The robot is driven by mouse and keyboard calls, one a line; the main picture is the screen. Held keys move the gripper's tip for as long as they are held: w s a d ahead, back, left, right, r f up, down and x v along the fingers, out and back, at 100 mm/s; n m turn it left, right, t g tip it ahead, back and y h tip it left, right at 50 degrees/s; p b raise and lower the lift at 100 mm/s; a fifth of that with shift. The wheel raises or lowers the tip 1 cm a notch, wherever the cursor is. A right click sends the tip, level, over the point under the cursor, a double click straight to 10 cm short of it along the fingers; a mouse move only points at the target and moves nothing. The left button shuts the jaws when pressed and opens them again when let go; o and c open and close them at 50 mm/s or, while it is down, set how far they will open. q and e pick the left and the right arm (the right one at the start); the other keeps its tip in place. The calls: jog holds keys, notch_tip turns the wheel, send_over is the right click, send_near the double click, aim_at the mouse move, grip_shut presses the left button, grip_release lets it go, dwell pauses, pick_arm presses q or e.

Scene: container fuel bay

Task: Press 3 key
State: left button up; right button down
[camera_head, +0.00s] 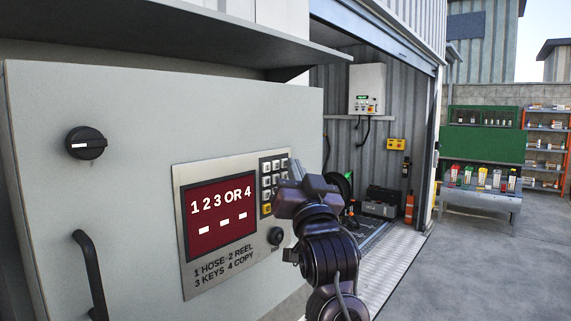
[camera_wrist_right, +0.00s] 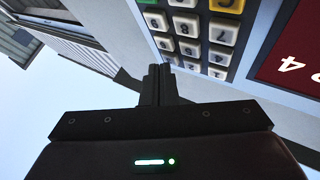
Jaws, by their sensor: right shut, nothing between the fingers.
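The keypad (camera_head: 267,181) is on the grey panel, right of a red display (camera_head: 221,213) reading "1 2 3 OR 4" above three white dashes. My right gripper (camera_head: 291,184) is in front of the keypad's right side and hides some keys. In the right wrist view the keypad (camera_wrist_right: 191,47) appears turned over, with pale keys and coloured ones at the top. The right fingers (camera_wrist_right: 159,84) are shut and empty, their tips close to the keys at the keypad's lower left there. I cannot tell whether they touch. The 3 key's label is not legible. My left gripper is out of view.
The panel has a black knob (camera_head: 86,143), a black handle (camera_head: 90,274) and a small round knob (camera_head: 276,236) below the keypad. A shelf (camera_head: 170,32) overhangs it. The open bay and a bench (camera_head: 480,198) with bottles lie right.

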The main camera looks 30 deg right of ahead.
jog(key=shift+w+a, duration=0.1)
jog(key=shift+w, duration=0.1)
jog(key=shift+s, duration=0.15)
dwell(0.5)
jog(key=shift+s+d, duration=0.3)
jog(key=shift+s, duration=0.25)
jog(key=shift+s+d+b, duration=0.15)
jog(key=shift+s+d, duration=0.15)
jog(key=shift+s, duration=0.45)
jog(key=shift+s+d+b, duration=0.15)
jog(key=shift+s+d, duration=0.2)
jog(key=shift+s, duration=0.45)
jog(key=shift+s+d+b, duration=0.15)
jog(key=shift+s+d, duration=0.15)
jog(key=shift+s, duration=0.45)
jog(key=shift+s, duration=0.1)
jog(key=s+d, duration=0.2)
jog(key=s, duration=0.4)
jog(key=shift+s+d, duration=0.15)
jog(key=shift+d, duration=0.2)
jog(key=shift+f, duration=0.1)
